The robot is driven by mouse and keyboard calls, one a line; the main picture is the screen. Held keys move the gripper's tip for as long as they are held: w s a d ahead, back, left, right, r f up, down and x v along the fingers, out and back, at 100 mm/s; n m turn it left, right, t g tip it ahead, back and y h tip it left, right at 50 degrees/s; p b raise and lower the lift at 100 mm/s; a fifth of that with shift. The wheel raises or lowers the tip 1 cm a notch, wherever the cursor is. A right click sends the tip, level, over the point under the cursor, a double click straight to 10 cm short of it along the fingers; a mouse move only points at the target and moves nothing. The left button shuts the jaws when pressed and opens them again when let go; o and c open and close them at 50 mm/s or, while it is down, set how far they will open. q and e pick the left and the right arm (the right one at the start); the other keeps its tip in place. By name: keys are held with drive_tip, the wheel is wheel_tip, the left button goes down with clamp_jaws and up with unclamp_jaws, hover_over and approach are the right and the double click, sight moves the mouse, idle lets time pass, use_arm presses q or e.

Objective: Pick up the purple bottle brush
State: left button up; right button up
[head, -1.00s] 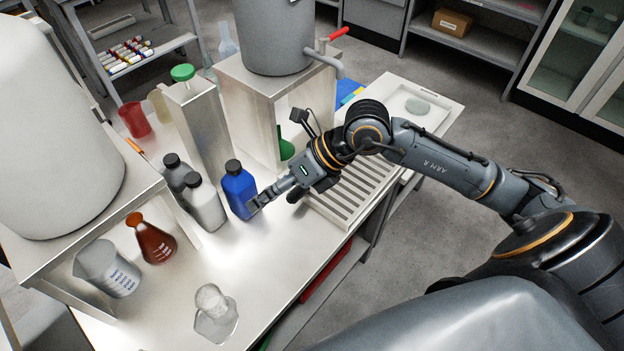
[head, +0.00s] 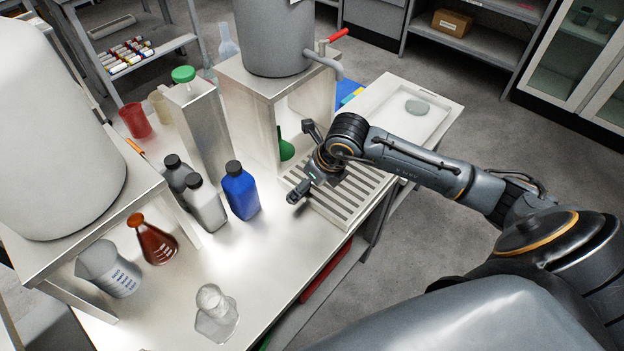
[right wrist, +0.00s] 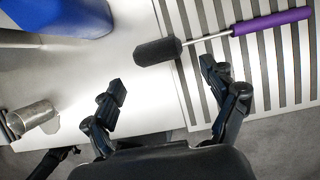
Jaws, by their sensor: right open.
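The bottle brush (right wrist: 272,21) shows in the right wrist view. It has a purple handle, a thin metal shaft and a dark bristle head (right wrist: 158,52). Its handle lies across a slatted rack, and its head reaches past the rack's left edge. My right gripper (right wrist: 165,82) is open and empty, its fingertips just short of the brush head and shaft. In the head view my right gripper (head: 298,193) is over the rack's left end, and I cannot make out the brush there. My left gripper is not in view.
The slatted rack (head: 345,200) lies on the metal bench. A blue bottle (head: 240,194) stands left of my right gripper, beside a grey bottle (head: 205,207). A steel stand (head: 252,100) rises behind. The bench front is clear around a glass flask (head: 215,318).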

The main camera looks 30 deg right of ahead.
drive_tip(key=x, duration=0.4)
drive_tip(key=shift+w+a+f+p, duration=0.15)
drive_tip(key=shift+w+f+p, duration=0.05)
drive_tip(key=shift+w+p, duration=0.15)
drive_tip(key=shift+s, duration=0.2)
drive_tip(key=c, duration=1.3)
drive_tip(key=shift+c, duration=0.2)
drive_tip(key=shift+w+r, duration=0.15)
drive_tip(key=shift+r, duration=0.4)
drive_tip(key=s+d+r+b, duration=0.4)
drive_tip(key=s+d+r, duration=0.4)
drive_tip(key=d+r, duration=0.3)
drive_tip(key=shift+s+r, duration=0.35)
drive_tip(key=shift+r, duration=0.05)
